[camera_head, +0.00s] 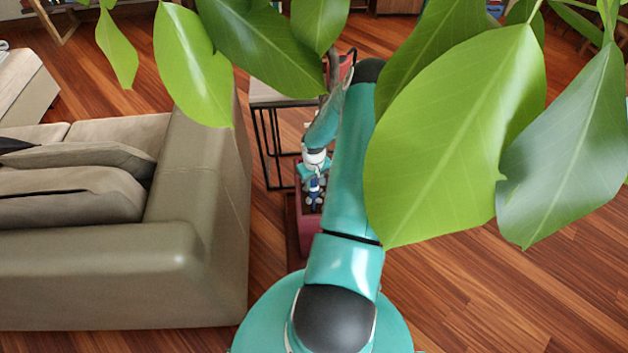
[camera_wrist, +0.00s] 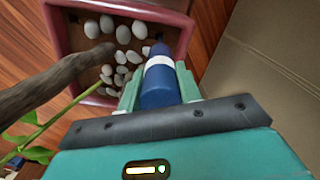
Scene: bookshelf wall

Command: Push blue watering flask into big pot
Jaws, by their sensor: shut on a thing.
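The blue watering flask (camera_wrist: 160,84) has a white band and sits between the two fingers of my gripper (camera_wrist: 158,90) in the wrist view. The fingers are shut on it. Its narrow end points into the big pot (camera_wrist: 54,42), a reddish square pot with white pebbles and dark soil. The tip is over or at the pebbles; I cannot tell how deep it goes. In the head view my gripper (camera_head: 314,182) is above the pot (camera_head: 312,235), with the flask (camera_head: 314,192) small below it. My arm hides part of the pot.
A brown plant trunk (camera_wrist: 50,86) rises from the pot, left of the flask. Large green leaves (camera_head: 455,130) hang across the head view. A beige sofa (camera_head: 215,230) stands left of the pot. A small side table (camera_head: 268,95) is behind it. Wooden floor (camera_head: 500,310) at right is clear.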

